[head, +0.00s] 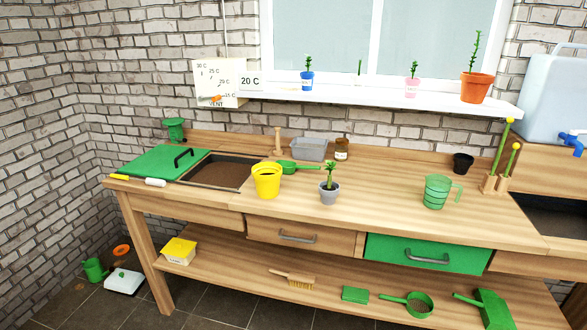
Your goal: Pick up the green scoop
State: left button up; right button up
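A green scoop (289,167) lies on the wooden bench top, just behind and right of the yellow pot (267,182). Its handle points right, towards the small plant in the grey pot (329,193). The yellow pot is close to the scoop's left end; I cannot tell whether they touch. Neither of my grippers is in view.
A grey tub (308,149) and brown jar (341,150) stand behind the scoop. A soil tray (217,172) is to the left, a green jug (437,192) to the right. The front middle of the bench is clear. A green dustpan (490,309) lies below.

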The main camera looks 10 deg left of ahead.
aim_at(288, 167)
jog(key=j+u, duration=0.1)
jog(key=j, duration=0.25)
jog(key=i+j+u, duration=0.15)
jog(key=j, duration=0.2)
jog(key=i+j+u, duration=0.1)
jog(key=j, duration=0.25)
jog(key=i+j+u, duration=0.15)
jog(key=j, duration=0.2)
